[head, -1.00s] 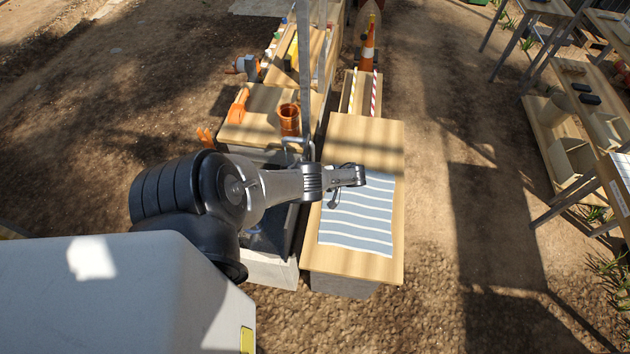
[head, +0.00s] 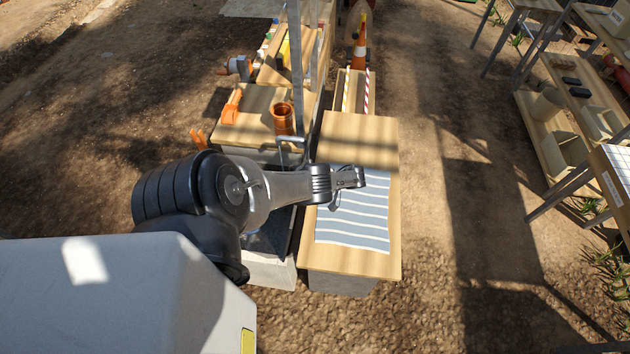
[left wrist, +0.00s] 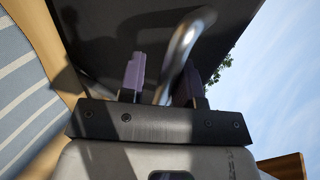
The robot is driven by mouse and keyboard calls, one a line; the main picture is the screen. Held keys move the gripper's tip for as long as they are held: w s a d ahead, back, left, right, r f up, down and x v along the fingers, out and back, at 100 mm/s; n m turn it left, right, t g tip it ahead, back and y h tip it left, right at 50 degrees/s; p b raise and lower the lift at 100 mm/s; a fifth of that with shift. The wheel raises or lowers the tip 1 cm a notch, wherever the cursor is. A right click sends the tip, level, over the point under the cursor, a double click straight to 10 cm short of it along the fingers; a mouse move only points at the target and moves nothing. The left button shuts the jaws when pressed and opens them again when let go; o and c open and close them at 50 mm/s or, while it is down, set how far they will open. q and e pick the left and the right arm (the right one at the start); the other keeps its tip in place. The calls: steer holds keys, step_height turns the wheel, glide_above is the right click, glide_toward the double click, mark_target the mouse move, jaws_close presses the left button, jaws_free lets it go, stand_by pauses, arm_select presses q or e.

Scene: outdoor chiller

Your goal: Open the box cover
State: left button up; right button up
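A dark panel (left wrist: 110,40), apparently the box cover, fills the upper part of the left wrist view. A curved metal handle (left wrist: 187,38) stands out from it. My left gripper (left wrist: 163,78) has its two purple fingers apart on either side of the handle, with a gap on the left side; firm contact is not clear. In the head view the box (head: 268,270), pale with a dark upper part, is partly hidden by my left arm. The left fingertips are hidden there. My right gripper is in neither view.
A wooden table with a striped mat (head: 355,220) stands right of the box. A bench behind holds an orange-brown cup (head: 283,120). A thin metal post (head: 296,60) rises nearby. A traffic cone (head: 360,50) stands farther back. Open ground lies to the right.

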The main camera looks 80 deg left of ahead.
arm_select(q)
steer(key=shift+o, duration=0.7)
steer(key=shift+s+d+f, duration=0.1)
steer(key=shift+d, duration=0.05)
steer(key=shift+o, duration=0.4)
steer(key=shift+w+r, duration=0.2)
steer(key=b+v, duration=0.1)
steer(key=v, duration=1.2)
steer(key=shift+w, duration=0.4)
